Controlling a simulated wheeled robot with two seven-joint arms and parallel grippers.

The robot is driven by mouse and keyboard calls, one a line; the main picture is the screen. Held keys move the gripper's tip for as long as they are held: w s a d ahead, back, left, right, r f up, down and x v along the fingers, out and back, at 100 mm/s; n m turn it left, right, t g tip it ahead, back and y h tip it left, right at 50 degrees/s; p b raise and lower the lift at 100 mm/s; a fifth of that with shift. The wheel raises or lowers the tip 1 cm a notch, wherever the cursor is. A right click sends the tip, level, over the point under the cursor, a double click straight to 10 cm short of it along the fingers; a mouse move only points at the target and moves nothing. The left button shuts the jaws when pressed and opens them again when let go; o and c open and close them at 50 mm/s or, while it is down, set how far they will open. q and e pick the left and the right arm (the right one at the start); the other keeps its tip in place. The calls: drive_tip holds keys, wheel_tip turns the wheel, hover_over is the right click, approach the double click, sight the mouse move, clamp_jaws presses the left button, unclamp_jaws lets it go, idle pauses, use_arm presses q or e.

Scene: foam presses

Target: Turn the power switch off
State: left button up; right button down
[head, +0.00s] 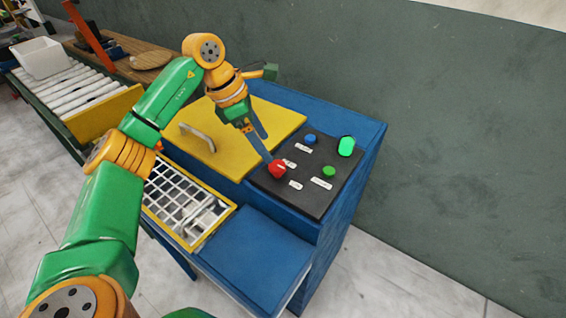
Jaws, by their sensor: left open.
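A black control panel (322,204) sits on the right part of the blue machine. It carries a red knob (278,169), a blue button (310,139), a green button (328,171) and a bright green upright part (346,146). White labels sit beside them, too small to read, so I cannot tell by text which one is the power switch. My left gripper (267,149) reaches down from the upper left, open. One fingertip is at the red knob and hides a little of its upper left side; I cannot tell whether they touch. My right gripper is not in view.
A yellow lid (205,142) with a grey handle lies left of the panel. A yellow-framed grid tray (190,205) is in front of it. A roller conveyor (75,92) with a white bin (40,58) is at the upper left. A dark green wall stands behind.

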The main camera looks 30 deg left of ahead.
sight(277, 165)
use_arm(q)
drive_tip(key=p+x, duration=0.2)
drive_tip(key=x, duration=0.4)
drive_tip(key=shift+s+d+f, duration=0.1)
drive_tip(key=shift+f, duration=0.1)
drive_tip(key=shift+d+f, duration=0.1)
drive_tip(key=shift+f, duration=0.2)
clamp_jaws()
